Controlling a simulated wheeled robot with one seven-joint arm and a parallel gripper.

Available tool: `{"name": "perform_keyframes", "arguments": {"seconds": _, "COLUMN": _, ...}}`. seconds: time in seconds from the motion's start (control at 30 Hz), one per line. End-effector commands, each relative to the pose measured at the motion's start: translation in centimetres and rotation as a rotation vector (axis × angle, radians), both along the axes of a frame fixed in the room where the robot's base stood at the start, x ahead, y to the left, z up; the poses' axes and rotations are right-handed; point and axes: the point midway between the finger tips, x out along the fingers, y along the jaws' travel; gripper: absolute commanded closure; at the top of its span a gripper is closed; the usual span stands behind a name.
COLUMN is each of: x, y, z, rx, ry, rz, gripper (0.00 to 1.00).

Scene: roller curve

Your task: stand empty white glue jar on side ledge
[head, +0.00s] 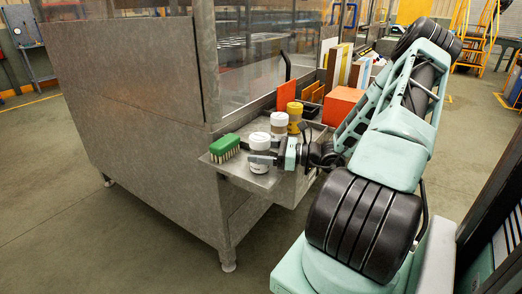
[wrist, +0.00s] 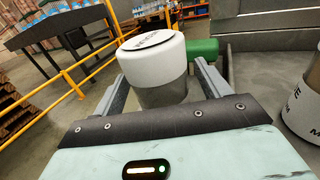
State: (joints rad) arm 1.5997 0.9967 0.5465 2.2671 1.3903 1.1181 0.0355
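A white-lidded jar (head: 259,142) stands upright near the front left corner of the metal side ledge (head: 236,172). In the wrist view this jar (wrist: 158,60) has a white top with dark lettering and a greyish lower body. My gripper (head: 262,159) reaches in from the right, low on the jar. In the wrist view my gripper (wrist: 158,72) has one finger on each side of it. A narrow gap shows at the right finger; contact at the left finger is unclear. The jar's base is hidden in the wrist view.
A green brush (head: 225,146) lies left of the jar. A second white jar (head: 279,122) and a yellow-lidded jar (head: 295,110) stand behind it. An orange box (head: 343,104) is farther right. The machine's grey wall (head: 140,100) borders the ledge.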

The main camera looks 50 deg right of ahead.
Motion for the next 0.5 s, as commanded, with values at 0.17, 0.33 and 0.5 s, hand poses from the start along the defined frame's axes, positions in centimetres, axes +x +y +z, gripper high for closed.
{"name": "perform_keyframes", "arguments": {"seconds": 0.17, "x": 0.0, "y": 0.0, "z": 0.0, "rx": 0.000, "ry": 0.000, "rz": 0.000, "gripper": 0.25}}
{"name": "perform_keyframes", "arguments": {"seconds": 0.33, "x": 0.0, "y": 0.0, "z": 0.6, "rx": -0.001, "ry": 0.000, "rz": 0.000, "gripper": 0.25}}
{"name": "perform_keyframes", "arguments": {"seconds": 0.5, "x": -2.3, "y": -1.3, "z": 0.2, "rx": -0.002, "ry": 0.001, "rz": -0.005, "gripper": 0.25}}
